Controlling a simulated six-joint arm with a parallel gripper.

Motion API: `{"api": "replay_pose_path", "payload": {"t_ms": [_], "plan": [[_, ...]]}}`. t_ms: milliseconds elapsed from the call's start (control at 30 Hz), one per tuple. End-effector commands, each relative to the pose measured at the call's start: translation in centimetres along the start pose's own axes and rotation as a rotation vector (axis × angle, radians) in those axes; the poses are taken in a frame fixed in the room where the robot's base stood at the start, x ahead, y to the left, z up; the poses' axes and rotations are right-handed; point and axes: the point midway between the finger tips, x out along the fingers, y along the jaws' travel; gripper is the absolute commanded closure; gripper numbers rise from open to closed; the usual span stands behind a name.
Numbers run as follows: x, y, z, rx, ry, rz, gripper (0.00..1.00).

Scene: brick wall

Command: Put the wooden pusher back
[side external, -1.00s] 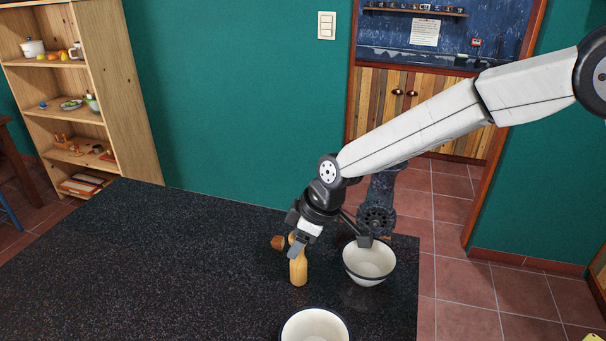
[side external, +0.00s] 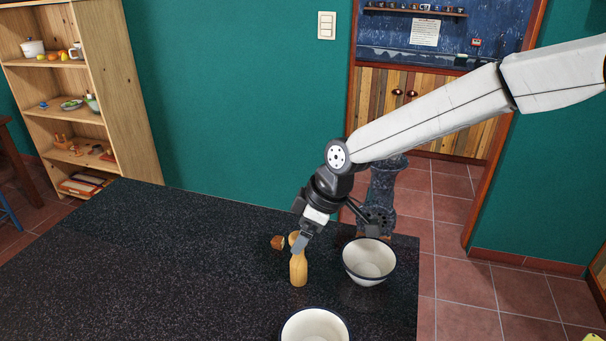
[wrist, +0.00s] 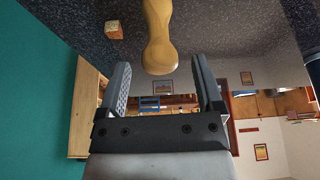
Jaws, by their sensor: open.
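The wooden pusher (side external: 298,270), pale and bottle-shaped, stands upright on the dark speckled counter, left of a white bowl. My gripper (side external: 300,241) is at its upper end, with the fingers angled down from the upper right. In the wrist view the pusher (wrist: 158,28) comes down from the top edge, its rounded end near the gap between the fingertips. My gripper (wrist: 161,66) is open there, with a finger on each side and space around the pusher's end. I cannot tell whether a finger touches it.
A white bowl (side external: 369,270) is right of the pusher; another bowl (side external: 314,330) is at the front edge of the picture. A small brown wooden piece (side external: 278,242) lies behind the pusher. A dark metal device (side external: 381,205) stands behind the bowl. The counter's left side (side external: 150,260) is clear.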

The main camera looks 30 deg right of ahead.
Motion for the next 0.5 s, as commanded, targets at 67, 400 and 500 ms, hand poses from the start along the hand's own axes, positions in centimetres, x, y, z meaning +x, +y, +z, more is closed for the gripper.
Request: {"api": "replay_pose_path", "payload": {"t_ms": [67, 400, 500], "plan": [[-1.3, 0.1, -0.1, 0.000, 0.004, 0.002, 0.15], [-6.3, 0.1, 0.0, 0.000, 0.003, 0.002, 0.15], [-7.5, 0.1, -0.1, 0.000, 0.003, 0.001, 0.15]]}}
